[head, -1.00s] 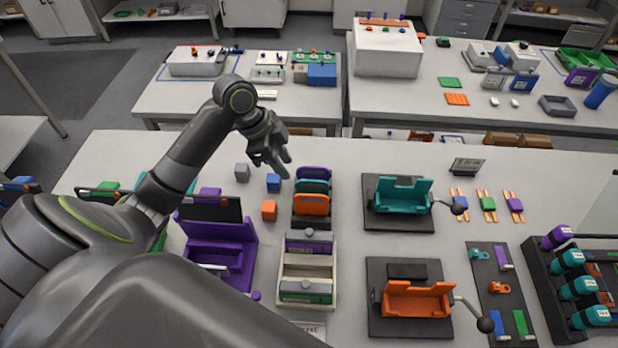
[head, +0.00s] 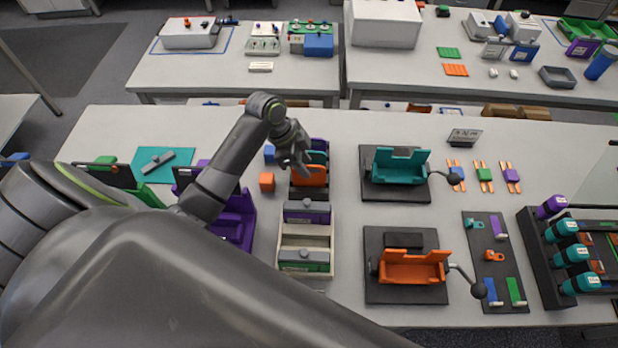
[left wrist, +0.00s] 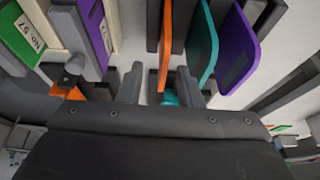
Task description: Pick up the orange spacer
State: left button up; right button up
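The orange spacer, which I take to be the upright orange plate (head: 313,178), stands at the near end of a dark rack. A teal plate and a purple plate (head: 319,145) stand behind it. My left gripper (head: 297,167) is over the rack's left side, close to the orange plate and partly covering it. In the left wrist view the orange plate (left wrist: 166,45) appears edge-on between the two open fingers (left wrist: 160,88); contact cannot be told. The teal plate (left wrist: 203,45) and purple plate (left wrist: 236,50) are to its right. My right gripper is not in view.
A teal fixture (head: 400,166) and an orange fixture (head: 413,267) stand to the right.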

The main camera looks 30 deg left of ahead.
aim_at(318, 173)
pick_arm(q)
jog(key=x, duration=0.4)
jog(key=shift+w+d+f, duration=0.2)
jog(key=shift+w, duration=0.1)
grip_shut()
